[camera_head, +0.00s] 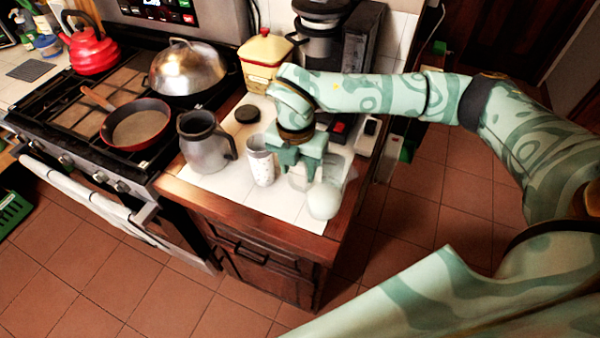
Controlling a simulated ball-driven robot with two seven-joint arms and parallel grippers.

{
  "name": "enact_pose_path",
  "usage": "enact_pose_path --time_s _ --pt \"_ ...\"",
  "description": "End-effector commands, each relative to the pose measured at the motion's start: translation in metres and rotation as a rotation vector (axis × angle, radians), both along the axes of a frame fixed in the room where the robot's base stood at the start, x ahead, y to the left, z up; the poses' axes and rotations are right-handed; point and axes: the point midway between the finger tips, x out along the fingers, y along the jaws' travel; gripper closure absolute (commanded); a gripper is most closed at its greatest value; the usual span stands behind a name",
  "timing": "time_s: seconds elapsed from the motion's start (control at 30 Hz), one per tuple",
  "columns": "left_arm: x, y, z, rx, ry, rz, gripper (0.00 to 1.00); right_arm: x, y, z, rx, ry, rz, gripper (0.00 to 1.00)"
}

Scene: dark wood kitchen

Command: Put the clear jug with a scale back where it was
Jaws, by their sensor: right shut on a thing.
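The clear jug with a scale (343,173) is see-through and shows only faintly at the front right of the white-topped counter. My right gripper (307,172) reaches down from above and is shut on it, covering part of it. The scale marks cannot be made out, and I cannot tell if the jug touches the counter. My left gripper is not in view.
A pale rounded thing (323,201) is at the counter's front right, by the jug. A speckled cup (260,161), a grey pitcher (205,147) and a dark lid (247,114) stand to the left. A yellow-lidded canister (265,57) and a coffee maker (320,35) stand behind.

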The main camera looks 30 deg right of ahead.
Motion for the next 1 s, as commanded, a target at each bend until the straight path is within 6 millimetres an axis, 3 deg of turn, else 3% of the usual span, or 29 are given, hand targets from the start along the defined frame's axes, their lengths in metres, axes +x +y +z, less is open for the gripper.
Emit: enact_pose_path --time_s 0.03,0.2,0.4,0.6,0.93,0.97,1.0 --pt "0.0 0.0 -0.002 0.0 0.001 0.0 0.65 0.006 -0.003 -0.012 0.0 0.005 -0.002 0.95" --pt "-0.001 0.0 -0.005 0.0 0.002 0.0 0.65 0.023 -0.011 -0.034 0.0 0.003 0.001 0.95" --pt "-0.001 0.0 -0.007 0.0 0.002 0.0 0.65 0.032 -0.015 -0.045 0.0 0.001 0.002 0.95" --pt "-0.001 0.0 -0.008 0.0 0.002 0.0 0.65 0.031 -0.016 -0.074 0.0 0.004 0.003 0.95" --pt "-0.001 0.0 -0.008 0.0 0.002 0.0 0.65 0.032 -0.016 -0.077 0.0 0.001 0.003 0.95" --pt "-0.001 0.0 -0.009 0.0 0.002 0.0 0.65 0.032 -0.016 -0.078 -0.001 0.002 0.003 0.53" --pt "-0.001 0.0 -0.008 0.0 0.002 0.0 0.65 0.032 -0.016 -0.078 -0.001 0.002 0.003 0.42"
